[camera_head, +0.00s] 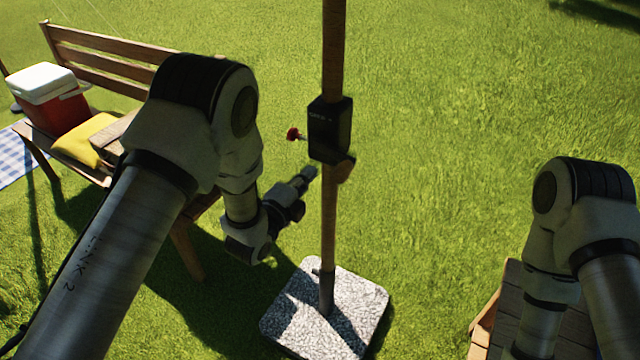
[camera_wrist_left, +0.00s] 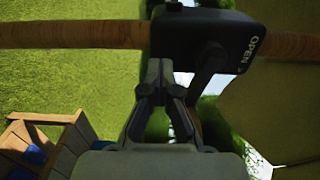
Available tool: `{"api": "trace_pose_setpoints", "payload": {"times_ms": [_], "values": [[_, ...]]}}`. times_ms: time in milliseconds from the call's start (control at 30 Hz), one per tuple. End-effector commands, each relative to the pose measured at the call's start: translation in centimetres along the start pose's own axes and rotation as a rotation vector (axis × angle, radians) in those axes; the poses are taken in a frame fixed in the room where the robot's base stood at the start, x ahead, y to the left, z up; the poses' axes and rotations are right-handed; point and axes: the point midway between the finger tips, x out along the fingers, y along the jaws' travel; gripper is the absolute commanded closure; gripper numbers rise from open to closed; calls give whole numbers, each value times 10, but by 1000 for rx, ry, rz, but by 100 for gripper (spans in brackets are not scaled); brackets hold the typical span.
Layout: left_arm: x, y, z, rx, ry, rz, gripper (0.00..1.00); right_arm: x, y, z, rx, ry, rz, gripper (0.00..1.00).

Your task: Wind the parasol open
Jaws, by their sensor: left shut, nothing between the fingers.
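The parasol's wooden pole (camera_head: 333,45) stands upright in the middle of the head view. A black winder housing (camera_head: 330,130) is fixed around it, with a red knob (camera_head: 293,134) sticking out on its left. In the left wrist view the pole (camera_wrist_left: 75,34) runs across the top, and the housing (camera_wrist_left: 205,35) bears the word OPEN. A dark crank-like arm (camera_wrist_left: 208,68) hangs from it. My left gripper (camera_head: 311,172) is shut and empty, just left of the pole below the knob; its fingertips (camera_wrist_left: 160,66) point at the housing.
A pale stone base (camera_head: 345,305) holds the pole on the grass. A wooden bench (camera_head: 110,52) with a red cooler (camera_head: 62,107) and yellow cushion (camera_head: 88,140) stands left. Wooden furniture (camera_head: 484,325) is at lower right, by my right arm. Grass behind the pole is clear.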

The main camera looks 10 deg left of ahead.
Motion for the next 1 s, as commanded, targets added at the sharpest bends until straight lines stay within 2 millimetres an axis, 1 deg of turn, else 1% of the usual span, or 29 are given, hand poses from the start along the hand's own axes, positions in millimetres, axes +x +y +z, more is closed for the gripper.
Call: {"api": "trace_pose_setpoints", "payload": {"times_ms": [33, 67, 167, 300, 333, 500, 567, 700, 767, 833, 900, 1000], "values": [[0, 6, 11, -3, -6, -2, 100, 9, 0, 0, 0, 1, 0, 60], [0, 6, 15, -3, -6, -2, 100, 11, 0, 0, 0, 1, 0, 60], [0, 3, 24, -1, -4, -3, 100, 11, 0, 0, 0, 0, 0, 60], [0, -1, 47, -2, -5, -4, 100, 14, 0, 0, 0, 1, 0, 60], [0, -2, 49, -1, -3, -3, 100, 14, 0, 0, 0, 1, 0, 60], [0, -16, 72, -1, -4, -3, 100, 6, 0, 0, 0, 1, 0, 60], [0, -20, 76, 0, -2, -3, 100, 5, 0, 0, 0, 1, 0, 60], [0, -39, 91, -1, -3, -5, 100, -8, 0, 0, 0, 1, 0, 60], [0, -43, 95, 0, -1, -2, 100, -10, 0, 0, 0, 1, 0, 60], [0, -52, 98, 0, -1, -3, 100, -16, 0, 0, 0, 1, 0, 60], [0, -66, 103, 0, -2, -4, 100, -25, 0, 0, 0, 0, 0, 60], [0, -74, 105, 0, 0, -1, 100, -29, 0, 0, 0, 1, 0, 60]]}}
